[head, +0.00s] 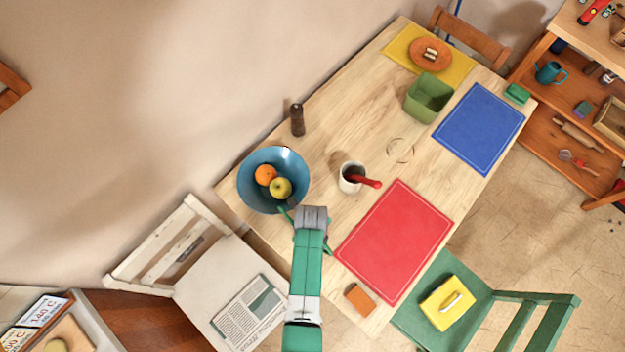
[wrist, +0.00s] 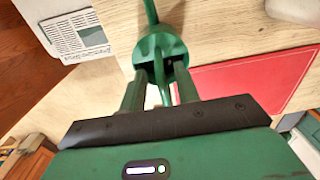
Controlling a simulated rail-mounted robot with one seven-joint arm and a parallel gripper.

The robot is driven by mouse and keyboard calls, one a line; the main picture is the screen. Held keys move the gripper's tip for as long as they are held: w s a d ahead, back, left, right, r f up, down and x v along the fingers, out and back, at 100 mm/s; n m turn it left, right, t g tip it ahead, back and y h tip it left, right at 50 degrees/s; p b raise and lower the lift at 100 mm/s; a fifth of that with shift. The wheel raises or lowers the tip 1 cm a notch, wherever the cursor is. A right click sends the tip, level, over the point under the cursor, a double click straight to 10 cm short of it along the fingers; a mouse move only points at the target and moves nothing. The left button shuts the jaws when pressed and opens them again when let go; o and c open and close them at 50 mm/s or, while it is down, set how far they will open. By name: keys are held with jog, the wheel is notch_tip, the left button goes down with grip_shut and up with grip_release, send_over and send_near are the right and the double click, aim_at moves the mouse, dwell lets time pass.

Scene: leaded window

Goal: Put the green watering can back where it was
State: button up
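The green watering can (wrist: 161,46) shows in the wrist view, directly at my fingers, with its spout pointing up the picture and its thin handle coming back between them. In the head view its spout (head: 284,213) shows left of my arm, and the rest is mostly hidden under it, near the front edge of the table. My gripper (wrist: 160,78) has one green finger on each side of the can's handle. Whether the fingers press on the can cannot be told. A faint ring mark (head: 400,150) is on the bare table, right of the white cup.
The table (head: 343,120) holds a blue fruit bowl (head: 253,194), a pepper mill (head: 297,120), a white cup (head: 347,180) with a red handle, a green box (head: 428,98), and red (head: 395,240), blue (head: 478,130) and yellow (head: 460,68) mats. A teal can (head: 550,72) stands on the shelf.

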notch_tip(320, 180, up, 12)
jog(key=p, duration=0.2)
jog(key=shift+r, duration=0.15)
jog(key=shift+s+a, duration=0.1)
